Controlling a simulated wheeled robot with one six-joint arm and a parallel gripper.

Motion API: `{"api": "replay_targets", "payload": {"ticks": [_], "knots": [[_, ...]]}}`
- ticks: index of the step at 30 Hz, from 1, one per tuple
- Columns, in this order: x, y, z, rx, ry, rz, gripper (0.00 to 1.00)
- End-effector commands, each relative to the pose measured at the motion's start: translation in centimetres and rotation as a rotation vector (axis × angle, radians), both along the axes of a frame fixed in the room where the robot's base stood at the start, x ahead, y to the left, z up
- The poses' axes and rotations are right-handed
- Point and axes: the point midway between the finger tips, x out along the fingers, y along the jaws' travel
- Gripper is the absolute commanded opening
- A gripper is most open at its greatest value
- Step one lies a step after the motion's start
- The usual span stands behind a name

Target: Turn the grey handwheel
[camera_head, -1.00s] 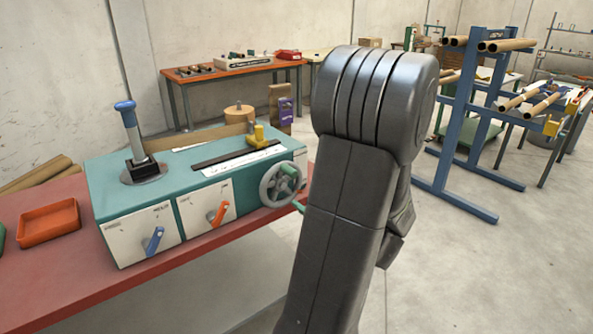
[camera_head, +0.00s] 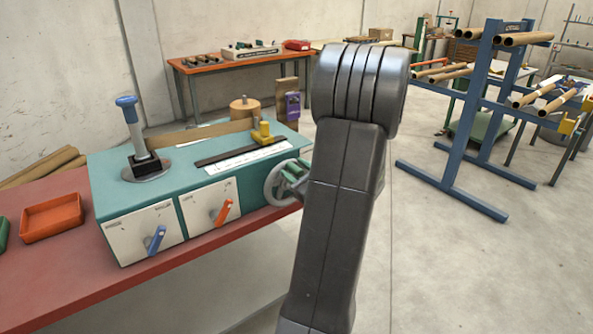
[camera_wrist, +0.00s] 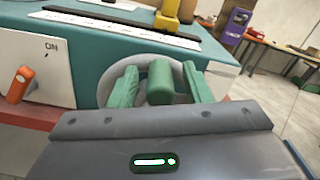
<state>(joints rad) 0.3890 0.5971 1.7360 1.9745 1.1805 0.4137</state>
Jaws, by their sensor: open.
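The grey handwheel (camera_head: 269,187) is on the right end of the teal machine's front, partly hidden behind my arm in the head view. In the wrist view, part of its grey rim (camera_wrist: 181,74) shows behind its green handle (camera_wrist: 160,84). My gripper (camera_wrist: 160,74) is open, with one green finger on each side of the handle. Gaps show between the handle and both fingers. In the head view, green parts at the wheel overlap, and I cannot separate fingers from handle there.
The teal machine (camera_head: 205,183) stands on a red bench (camera_head: 75,275). It carries a blue-topped lever (camera_head: 130,125), a blue switch (camera_head: 155,240) and an orange switch (camera_head: 223,212). An orange tray (camera_head: 52,218) lies left. A blue rack (camera_head: 470,120) stands right, with clear floor before it.

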Motion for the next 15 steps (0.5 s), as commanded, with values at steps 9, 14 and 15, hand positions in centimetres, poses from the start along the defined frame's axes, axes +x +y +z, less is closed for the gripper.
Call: {"api": "replay_targets", "payload": {"ticks": [9, 14, 15], "knots": [[-0.03, -0.02, 0.0, 0.0, 0.0, 0.0, 0.01], [-0.04, -0.03, 0.01, 0.0, 0.0, 0.0, 0.0], [-0.04, -0.03, 0.01, 0.002, 0.001, 0.0, 0.0]]}}
